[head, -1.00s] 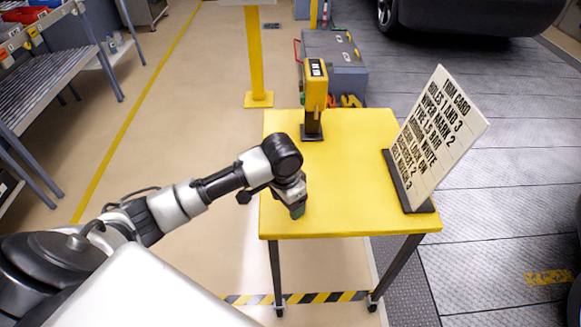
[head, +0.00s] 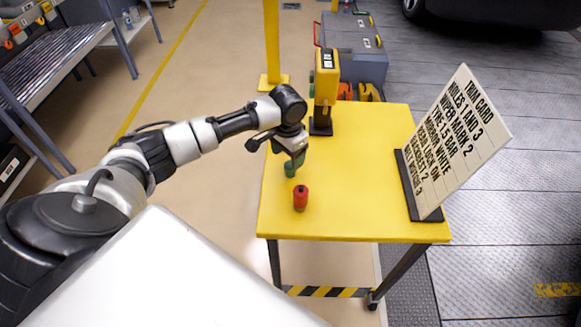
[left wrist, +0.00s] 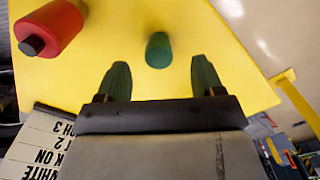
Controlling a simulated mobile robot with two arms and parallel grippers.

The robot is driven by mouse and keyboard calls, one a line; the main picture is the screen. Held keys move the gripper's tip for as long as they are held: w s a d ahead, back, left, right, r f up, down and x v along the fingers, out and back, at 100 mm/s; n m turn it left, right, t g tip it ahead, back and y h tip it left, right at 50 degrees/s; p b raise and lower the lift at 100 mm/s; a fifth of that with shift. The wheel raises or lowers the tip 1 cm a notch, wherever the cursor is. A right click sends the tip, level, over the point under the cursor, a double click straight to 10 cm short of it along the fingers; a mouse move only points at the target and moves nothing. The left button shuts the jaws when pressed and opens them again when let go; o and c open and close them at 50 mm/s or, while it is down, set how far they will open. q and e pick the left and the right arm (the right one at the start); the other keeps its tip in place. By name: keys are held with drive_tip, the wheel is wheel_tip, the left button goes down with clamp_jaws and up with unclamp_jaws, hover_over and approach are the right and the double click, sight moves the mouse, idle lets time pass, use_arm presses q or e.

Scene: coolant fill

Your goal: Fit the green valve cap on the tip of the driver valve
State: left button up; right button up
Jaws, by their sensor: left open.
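The green valve cap (head: 290,169) stands on the left part of the yellow table, partly under my left gripper. My left gripper (head: 296,160) points down over it, open and empty. In the left wrist view the green cap (left wrist: 158,50) shows just beyond and between the two spread fingertips (left wrist: 160,78), touching neither in the picture. The driver valve cannot be made out in these frames. My right gripper is not in view.
A red cap-like piece (head: 300,198) stands nearer the front of the yellow table (head: 360,215). A car (head: 490,15) is behind.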

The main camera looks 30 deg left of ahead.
use_arm(q)
drive_tip(key=f, duration=0.4)
drive_tip(key=shift+w+d, duration=0.25)
drive_tip(key=shift+w, duration=0.15)
drive_tip(key=shift+f, duration=0.65)
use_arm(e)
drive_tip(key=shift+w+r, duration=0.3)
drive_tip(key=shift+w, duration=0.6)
use_arm(q)
drive_tip(key=shift+c, duration=0.5)
drive_tip(key=c, duration=0.9)
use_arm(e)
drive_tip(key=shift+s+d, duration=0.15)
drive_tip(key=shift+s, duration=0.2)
use_arm(q)
drive_tip(key=shift+r, duration=0.15)
